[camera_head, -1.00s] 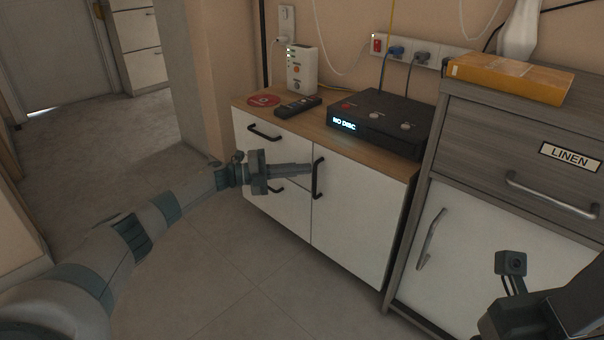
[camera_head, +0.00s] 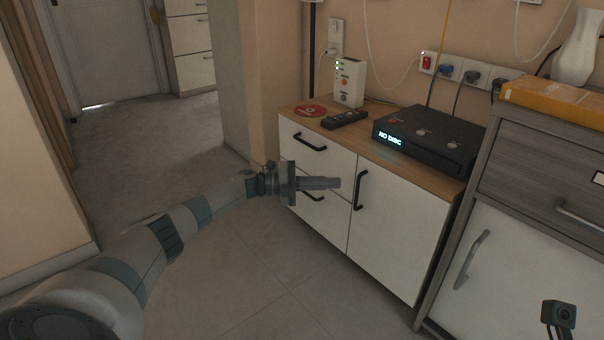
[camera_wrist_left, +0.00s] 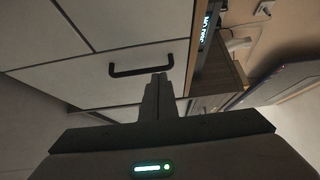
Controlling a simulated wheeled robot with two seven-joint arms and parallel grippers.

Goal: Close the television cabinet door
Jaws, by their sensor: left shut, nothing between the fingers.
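The television cabinet (camera_head: 290,108) is low, with a wood top, white fronts and black handles. Its door (camera_head: 395,230) is the right-hand front and looks flush with the cabinet. The black door handle (camera_head: 361,190) is upright near the door's left edge; it also shows in the left wrist view (camera_wrist_left: 141,71). My left gripper (camera_head: 338,183) is shut and empty, its fingertips just left of the handle and apart from it as far as I can tell. In the left wrist view the fingers (camera_wrist_left: 158,78) point at the front beside the handle's end. My right gripper's fingers are not visible.
A black disc player (camera_head: 430,138), a remote (camera_head: 345,118), a red disc (camera_head: 309,110) and a white box (camera_head: 349,82) stand on the cabinet. A grey cabinet (camera_head: 540,165) adjoins on the right. Floor (camera_head: 150,140) at left is clear.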

